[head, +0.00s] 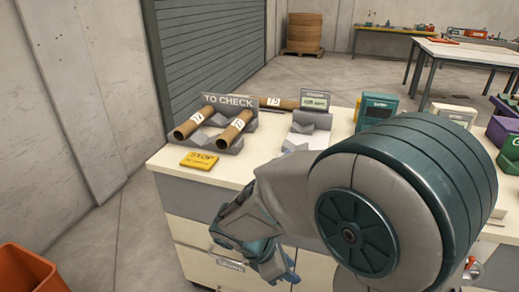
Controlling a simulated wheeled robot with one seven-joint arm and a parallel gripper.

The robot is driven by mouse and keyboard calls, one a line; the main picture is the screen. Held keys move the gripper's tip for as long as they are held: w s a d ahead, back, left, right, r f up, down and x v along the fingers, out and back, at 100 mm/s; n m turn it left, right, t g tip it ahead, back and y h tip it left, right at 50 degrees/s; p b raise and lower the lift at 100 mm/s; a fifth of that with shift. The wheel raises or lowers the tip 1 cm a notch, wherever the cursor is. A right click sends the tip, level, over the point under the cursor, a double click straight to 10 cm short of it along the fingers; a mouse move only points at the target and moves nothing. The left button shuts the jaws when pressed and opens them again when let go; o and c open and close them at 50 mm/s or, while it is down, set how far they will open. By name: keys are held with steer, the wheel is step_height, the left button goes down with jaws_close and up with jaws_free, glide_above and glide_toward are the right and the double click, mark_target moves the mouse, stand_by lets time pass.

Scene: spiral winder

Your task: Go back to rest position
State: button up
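My gripper (279,270) hangs low at the front of the white counter (168,158), below the worktop. It appears empty, but its fingers are small and partly overlapped, so their opening is unclear. My arm is bent, and its large round joint hides much of the counter's right part. A grey "TO CHECK" rack (229,100) stands on the left of the worktop with labelled cardboard tubes (196,122) and (236,128) lying in it. Another labelled tube (276,102) lies behind, to the right.
A yellow block (199,160) lies near the counter's front edge. A grey stand with a display (315,101) and a teal device (375,109) stand further right. Purple and green bins (504,130) are at the far right. An orange bin (30,283) stands lower left; the floor between is clear.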

steer(key=s+d+r+m+y+p, duration=0.2)
steer(key=r+m+p, duration=0.1)
steer(key=r+m, duration=0.4)
steer(key=s+d+r+m+t+y+p, duration=0.1)
steer(key=d+r+m+y+p, duration=0.1)
steer(key=r+m, duration=0.4)
steer(key=s+d+r+m+y+p, duration=0.2)
steer(key=d+r+m+y+p, duration=0.1)
steer(key=r+m, duration=0.4)
steer(key=d+r+p, duration=0.1)
steer(key=p, duration=0.1)
steer(key=shift+s+r+m+t+p, duration=0.25)
steer(key=shift+s+m+t+p, duration=0.05)
steer(key=shift+s+t+p, duration=0.1)
steer(key=shift+d, duration=0.1)
